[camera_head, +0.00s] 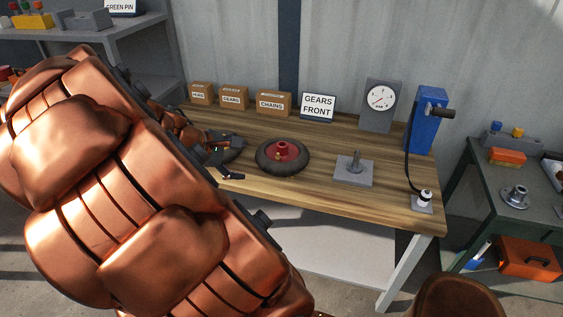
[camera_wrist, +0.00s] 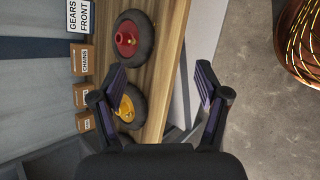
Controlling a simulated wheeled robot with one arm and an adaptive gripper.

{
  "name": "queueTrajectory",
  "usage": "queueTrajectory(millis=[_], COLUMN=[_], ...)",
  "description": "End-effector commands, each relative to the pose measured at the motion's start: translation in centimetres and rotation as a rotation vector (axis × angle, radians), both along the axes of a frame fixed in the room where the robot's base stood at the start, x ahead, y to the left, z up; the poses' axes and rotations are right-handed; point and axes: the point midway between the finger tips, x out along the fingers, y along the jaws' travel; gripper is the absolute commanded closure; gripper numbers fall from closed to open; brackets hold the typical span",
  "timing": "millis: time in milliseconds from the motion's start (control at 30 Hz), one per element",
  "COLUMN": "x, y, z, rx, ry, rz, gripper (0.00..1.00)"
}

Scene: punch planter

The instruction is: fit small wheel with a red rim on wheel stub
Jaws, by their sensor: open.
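The small wheel with a red rim (camera_head: 283,156) lies flat on the wooden bench, its red hub facing up. It also shows in the wrist view (camera_wrist: 127,40), beyond and left of my fingertips. The wheel stub (camera_head: 354,163) stands upright on a grey square plate to the right of the red-rimmed wheel, with nothing on it. My gripper (camera_head: 236,159) is open and empty, to the left of the red-rimmed wheel. In the wrist view its two fingers (camera_wrist: 160,79) are spread wide. A second wheel with a yellow rim (camera_wrist: 126,108) lies near the left finger, mostly hidden by my gripper in the head view.
Cardboard boxes (camera_head: 273,104), a "GEARS FRONT" sign (camera_head: 318,107) and a dial gauge (camera_head: 380,104) line the back of the bench (camera_head: 323,190). A blue pump (camera_head: 425,120) with a hose stands at the right end. The bench front between wheel and stub is clear.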

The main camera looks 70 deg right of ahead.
Motion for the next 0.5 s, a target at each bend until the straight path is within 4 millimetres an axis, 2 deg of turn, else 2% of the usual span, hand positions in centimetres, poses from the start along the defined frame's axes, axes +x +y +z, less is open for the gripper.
queueTrajectory(millis=[33,100,267,367,500], x=[0.2,0.5,1.5,2.0,3.0], y=[-2.4,-5.5,-12.2,-16.0,-20.6], z=[-0.9,-1.4,-3.0,-5.0,-8.6], rx=[-0.033,-0.071,-0.132,-0.141,-0.129], ry=[0.053,0.136,0.334,0.468,0.641], rz=[0.024,0.071,0.199,0.289,0.425], gripper=[0.26,0.26,0.26,0.26,0.26])
